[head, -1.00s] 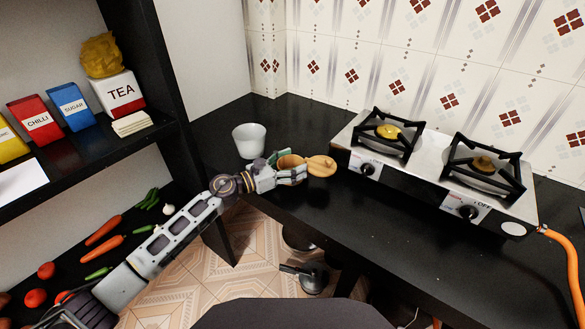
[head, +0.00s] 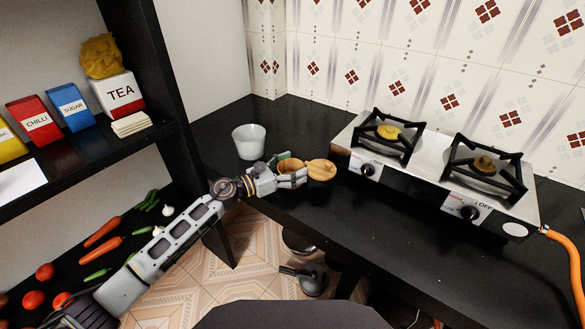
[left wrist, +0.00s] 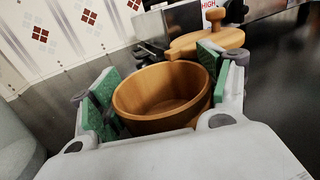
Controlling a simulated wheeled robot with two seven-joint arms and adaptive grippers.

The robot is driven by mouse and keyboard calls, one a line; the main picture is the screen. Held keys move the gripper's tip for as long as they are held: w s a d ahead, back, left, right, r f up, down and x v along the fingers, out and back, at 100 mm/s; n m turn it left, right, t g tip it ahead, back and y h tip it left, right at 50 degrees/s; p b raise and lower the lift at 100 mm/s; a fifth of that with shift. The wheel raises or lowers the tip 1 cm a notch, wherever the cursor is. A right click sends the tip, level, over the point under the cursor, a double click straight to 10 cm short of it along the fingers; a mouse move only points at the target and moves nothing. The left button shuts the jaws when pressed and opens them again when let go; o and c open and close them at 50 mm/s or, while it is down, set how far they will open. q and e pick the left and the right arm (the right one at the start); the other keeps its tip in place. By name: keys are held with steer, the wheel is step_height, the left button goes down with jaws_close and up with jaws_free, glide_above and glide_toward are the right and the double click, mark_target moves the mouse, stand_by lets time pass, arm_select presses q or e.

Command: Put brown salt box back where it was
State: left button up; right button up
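The brown salt box (head: 291,164) is a round wooden box with its lid (head: 322,170) swung out to the right, so its inside shows. My right gripper is not in view.
A grey-white cup (head: 249,141) stands on the counter (head: 225,115) behind my left gripper. A two-burner stove (head: 430,175) stands to the right. A black shelf (head: 90,155) at left holds a tea box (head: 122,94), a sugar box (head: 70,105) and a chilli box (head: 37,122). Vegetables lie below.

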mark_target(279, 173)
arm_select(q)
steer(key=shift+o, duration=1.1)
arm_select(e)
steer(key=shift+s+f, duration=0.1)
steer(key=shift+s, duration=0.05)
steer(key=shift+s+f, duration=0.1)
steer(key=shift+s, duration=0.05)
arm_select(q)
steer(key=shift+r, duration=0.15)
steer(key=shift+s+a, duration=0.15)
steer(key=shift+a, duration=0.2)
steer(key=v, duration=0.8)
steer(key=shift+s+a, duration=0.2)
steer(key=shift+s, duration=0.05)
steer(key=shift+s+a, duration=0.15)
steer(key=shift+a, duration=0.15)
steer(key=shift+v, duration=0.95)
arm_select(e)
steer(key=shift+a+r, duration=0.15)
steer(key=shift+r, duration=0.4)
